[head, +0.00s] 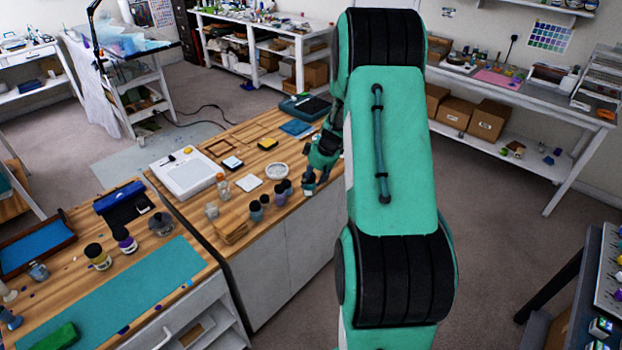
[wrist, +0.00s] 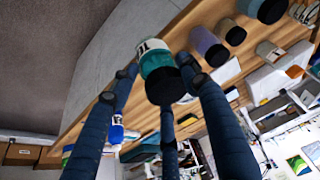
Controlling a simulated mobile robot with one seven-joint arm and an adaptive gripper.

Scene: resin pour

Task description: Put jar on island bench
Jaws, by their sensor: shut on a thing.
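The jar (wrist: 155,60) has a dark lid, a teal body and a white band with dark marks. In the wrist view it sits between the fingers of my gripper (wrist: 165,80), which is shut on it. The jar looks tilted in that picture, with the bench's wooden edge behind it. In the head view my gripper (head: 309,184) is low at the right edge of the wood-topped island bench (head: 285,155). There the jar cannot be told apart clearly from the fingers. I cannot tell whether the jar touches the bench top.
Several dark-lidded jars (head: 280,194) stand on the bench just left of my gripper; a purple one (wrist: 208,46) shows in the wrist view. A round white dish (head: 277,171) and a white panel (head: 186,173) lie farther back. A workbench with a teal mat (head: 130,300) adjoins at left.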

